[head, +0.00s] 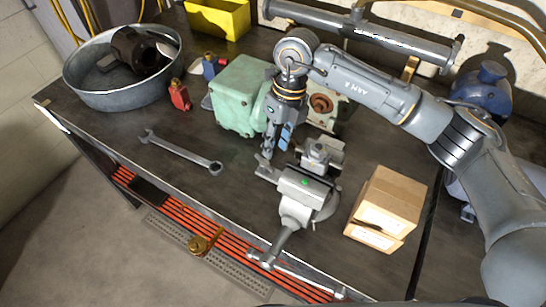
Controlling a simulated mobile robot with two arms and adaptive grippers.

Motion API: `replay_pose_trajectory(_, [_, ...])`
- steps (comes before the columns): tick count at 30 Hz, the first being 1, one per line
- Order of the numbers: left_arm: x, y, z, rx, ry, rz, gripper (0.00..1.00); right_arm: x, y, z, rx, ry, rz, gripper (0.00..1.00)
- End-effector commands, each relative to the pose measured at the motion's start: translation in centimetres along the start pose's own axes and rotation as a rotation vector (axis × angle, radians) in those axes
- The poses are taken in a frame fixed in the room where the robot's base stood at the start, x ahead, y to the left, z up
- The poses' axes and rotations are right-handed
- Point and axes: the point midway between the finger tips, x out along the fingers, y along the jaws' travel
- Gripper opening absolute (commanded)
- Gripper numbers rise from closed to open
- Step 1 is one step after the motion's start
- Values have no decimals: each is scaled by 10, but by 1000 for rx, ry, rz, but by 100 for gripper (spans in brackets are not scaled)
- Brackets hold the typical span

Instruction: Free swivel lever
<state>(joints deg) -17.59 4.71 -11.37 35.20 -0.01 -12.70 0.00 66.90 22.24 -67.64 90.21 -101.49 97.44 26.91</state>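A grey bench vise (304,187) with a green dot on top stands near the table's front edge. Its screw handle hangs over the edge. A small light-grey lever-like piece (267,173) sticks out at the left of the vise; I cannot tell for certain that it is the swivel lever. My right gripper (265,156) points down just above this piece, left of the vise jaws. Its fingertips are close to or touching the piece; I cannot tell whether they hold it. My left gripper is not in view.
A green motor (240,95) stands right behind my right gripper. A cardboard box (388,205) is right of the vise. A wrench (180,153) lies left. A metal basin (115,93), red padlock-like item (179,95) and yellow bin (217,17) are farther back. The front-left tabletop is fairly clear.

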Motion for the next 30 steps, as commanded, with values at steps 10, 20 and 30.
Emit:
replay_pose_trajectory(10, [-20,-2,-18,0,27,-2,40,58,1,0,0,2,1,35])
replay_pose_trajectory(20, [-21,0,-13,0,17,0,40,70,0,0,-1,0,0,35])
replay_pose_trajectory(30, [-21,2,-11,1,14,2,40,70,0,0,0,-1,0,0])
